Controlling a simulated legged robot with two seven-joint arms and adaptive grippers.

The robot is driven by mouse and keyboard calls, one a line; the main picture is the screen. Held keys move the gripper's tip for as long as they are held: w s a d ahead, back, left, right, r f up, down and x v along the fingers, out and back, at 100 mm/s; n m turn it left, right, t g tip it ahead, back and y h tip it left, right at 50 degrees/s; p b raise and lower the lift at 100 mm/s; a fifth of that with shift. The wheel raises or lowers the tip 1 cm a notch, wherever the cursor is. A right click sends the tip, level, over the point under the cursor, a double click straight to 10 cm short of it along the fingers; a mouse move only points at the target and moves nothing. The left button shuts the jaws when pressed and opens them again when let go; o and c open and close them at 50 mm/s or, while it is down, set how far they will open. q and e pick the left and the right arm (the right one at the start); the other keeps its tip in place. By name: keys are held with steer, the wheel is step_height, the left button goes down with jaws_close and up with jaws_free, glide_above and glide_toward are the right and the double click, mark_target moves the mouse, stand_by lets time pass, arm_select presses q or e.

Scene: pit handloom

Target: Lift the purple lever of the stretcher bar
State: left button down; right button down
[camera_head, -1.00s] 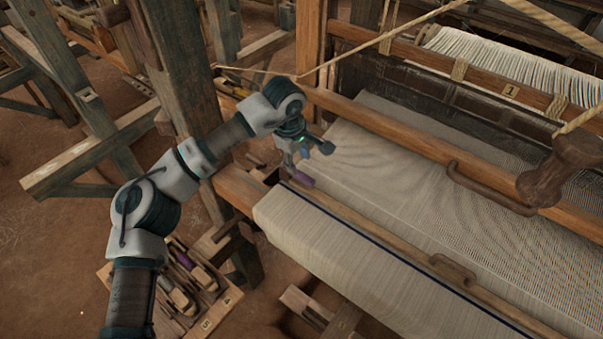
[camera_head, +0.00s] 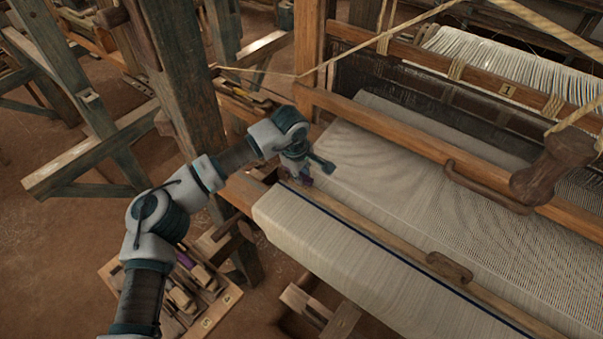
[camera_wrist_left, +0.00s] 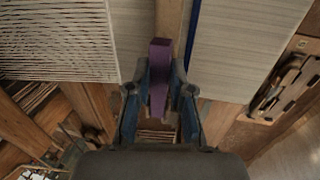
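The purple lever (camera_wrist_left: 158,76) stands between the two fingers of my left gripper (camera_wrist_left: 160,68) in the left wrist view. The fingers lean in close on both sides of it; I cannot tell whether they touch it. In the head view my left gripper (camera_head: 302,172) points down at the left end of the stretcher bar (camera_head: 385,240) and mostly hides the lever. The bar is a long wooden strip across the cloth (camera_head: 340,255), beside a dark blue stripe. My right gripper is not in view.
A wooden handle (camera_head: 450,267) sits farther along the bar. The loom's beam (camera_head: 400,145) with a curved handle (camera_head: 490,188) runs behind. Loom posts (camera_head: 185,75) rise at the left. A wooden tray with shuttles (camera_head: 228,298) is below left.

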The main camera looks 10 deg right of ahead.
arm_select(q)
steer(key=shift+d, duration=0.1)
steer(key=shift+r+g+h, duration=0.25)
steer(key=shift+g+h, duration=0.05)
steer(key=shift+g, duration=0.1)
steer(key=shift+w+a+r+g+h+p, duration=0.2)
steer(key=shift+r+g+h+p, duration=0.15)
steer(key=shift+g+h+p, duration=0.1)
steer(key=shift+w+a+r+g+h+p, duration=0.15)
steer(key=shift+r+g+h+p, duration=0.2)
steer(key=shift+g+h+p, duration=0.1)
steer(key=shift+w+a+r+n+g+h, duration=0.2)
steer(key=shift+g+h, duration=0.1)
steer(key=shift+h, duration=0.1)
steer(key=shift+w+a+r+n+g+h, duration=0.1)
steer(key=shift+r+g+h, duration=0.1)
steer(key=shift+g+h, duration=0.15)
steer(key=shift+w+a+r+g+h+p, duration=0.15)
steer(key=shift+r+g+h+p, duration=0.1)
steer(key=shift+g+h+p, duration=0.15)
